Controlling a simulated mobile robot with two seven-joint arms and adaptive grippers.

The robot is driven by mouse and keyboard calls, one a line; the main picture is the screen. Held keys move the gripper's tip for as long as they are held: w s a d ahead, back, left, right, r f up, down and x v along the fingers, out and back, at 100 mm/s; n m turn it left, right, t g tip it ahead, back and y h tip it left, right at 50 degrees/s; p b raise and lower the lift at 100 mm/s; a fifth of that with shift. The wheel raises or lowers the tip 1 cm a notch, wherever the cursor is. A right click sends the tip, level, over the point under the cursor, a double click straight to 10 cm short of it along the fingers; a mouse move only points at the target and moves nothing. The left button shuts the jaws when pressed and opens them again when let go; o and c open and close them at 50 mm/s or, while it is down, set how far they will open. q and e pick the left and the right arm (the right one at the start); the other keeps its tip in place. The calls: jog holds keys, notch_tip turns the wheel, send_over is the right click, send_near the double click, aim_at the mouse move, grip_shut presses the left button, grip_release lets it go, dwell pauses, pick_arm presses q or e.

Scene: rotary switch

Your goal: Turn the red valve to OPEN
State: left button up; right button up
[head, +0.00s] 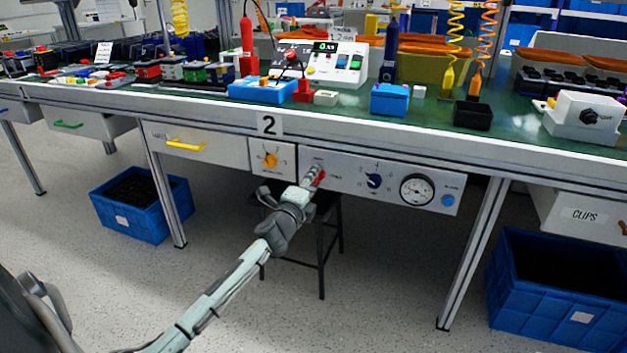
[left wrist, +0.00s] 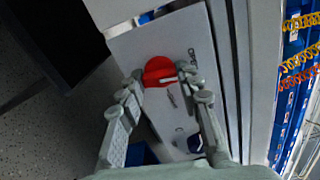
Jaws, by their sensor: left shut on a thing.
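The red valve (head: 320,178) is on the left part of the grey panel under the workbench edge. Small lettering beside the knob is too blurred to read surely. My right gripper is not in view.
The panel also carries a dark blue knob (head: 374,181), a round gauge (head: 417,190) and a blue button (head: 448,200). An orange knob (head: 270,160) is to the left. A dark stool (head: 322,240) stands below. Blue crates (head: 140,225) are on the floor.

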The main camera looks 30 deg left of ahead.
pick_arm(q)
jog(key=shift+n, duration=0.9)
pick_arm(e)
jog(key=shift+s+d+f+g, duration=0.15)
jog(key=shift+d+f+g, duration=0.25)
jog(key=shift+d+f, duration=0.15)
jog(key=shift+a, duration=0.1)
pick_arm(q)
jog(key=o, duration=1.2)
jog(key=shift+c, duration=0.2)
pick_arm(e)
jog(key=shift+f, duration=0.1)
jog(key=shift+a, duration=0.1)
pick_arm(q)
jog(key=v, duration=1.2)
jog(key=shift+s+f, duration=0.1)
